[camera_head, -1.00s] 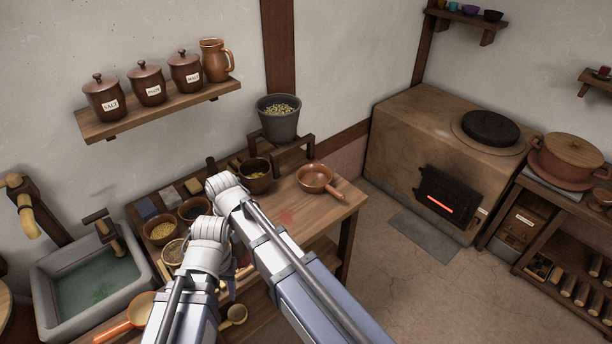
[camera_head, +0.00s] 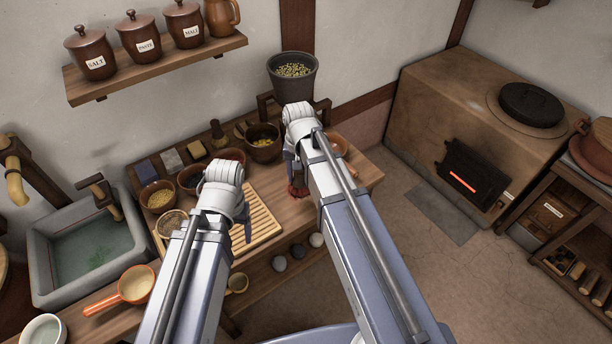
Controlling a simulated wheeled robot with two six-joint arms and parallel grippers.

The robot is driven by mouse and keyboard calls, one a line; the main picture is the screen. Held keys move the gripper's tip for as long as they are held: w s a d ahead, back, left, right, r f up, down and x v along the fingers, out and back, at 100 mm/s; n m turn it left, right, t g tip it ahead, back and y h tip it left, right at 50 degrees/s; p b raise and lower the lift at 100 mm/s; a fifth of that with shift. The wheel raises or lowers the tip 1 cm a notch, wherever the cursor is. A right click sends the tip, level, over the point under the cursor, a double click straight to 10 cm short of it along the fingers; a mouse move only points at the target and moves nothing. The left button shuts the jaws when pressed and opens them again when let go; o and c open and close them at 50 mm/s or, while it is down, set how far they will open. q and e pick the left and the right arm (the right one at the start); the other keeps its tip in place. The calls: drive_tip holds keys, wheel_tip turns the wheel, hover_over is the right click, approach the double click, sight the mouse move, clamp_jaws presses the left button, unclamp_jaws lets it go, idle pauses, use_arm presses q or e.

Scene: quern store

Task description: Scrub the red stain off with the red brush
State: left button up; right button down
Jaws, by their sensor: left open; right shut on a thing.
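My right gripper (camera_head: 296,180) is shut on the red brush (camera_head: 299,191), which is low over the wooden worktop (camera_head: 360,178). I cannot tell whether its bristles touch the wood. The red stain does not show now; my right arm and the brush cover that part of the worktop. My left gripper (camera_head: 243,232) is open and empty, over the slatted wooden board (camera_head: 264,222).
A copper pan (camera_head: 338,143) is partly hidden behind my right arm. Several bowls, such as the brown one (camera_head: 263,146), stand along the back, with a grey bucket (camera_head: 293,78) behind. The stone sink (camera_head: 85,250) is at left, the stove (camera_head: 450,95) at right.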

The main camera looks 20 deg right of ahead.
sight(306, 191)
drive_tip(key=shift+s+d+m, duration=0.1)
drive_tip(key=shift+d+m, duration=0.2)
drive_tip(key=shift+d, duration=0.6)
use_arm(q)
wheel_tip(306, 191, down, 6)
drive_tip(key=b, duration=0.6)
drive_tip(key=shift+f, duration=0.1)
use_arm(e)
wheel_tip(306, 191, down, 6)
drive_tip(key=shift+f, duration=0.1)
use_arm(q)
drive_tip(key=shift+f+b, duration=1)
use_arm(e)
drive_tip(key=shift+f, duration=1)
use_arm(q)
drive_tip(key=shift+r, duration=0.15)
use_arm(e)
drive_tip(key=shift+w+a+r, duration=0.1)
drive_tip(key=shift+w+a, duration=0.25)
drive_tip(key=shift+w, duration=0.55)
drive_tip(key=shift+w+a+r, duration=0.1)
drive_tip(key=shift+w+a, duration=0.2)
drive_tip(key=shift+w, duration=0.6)
drive_tip(key=shift+w+a, duration=0.1)
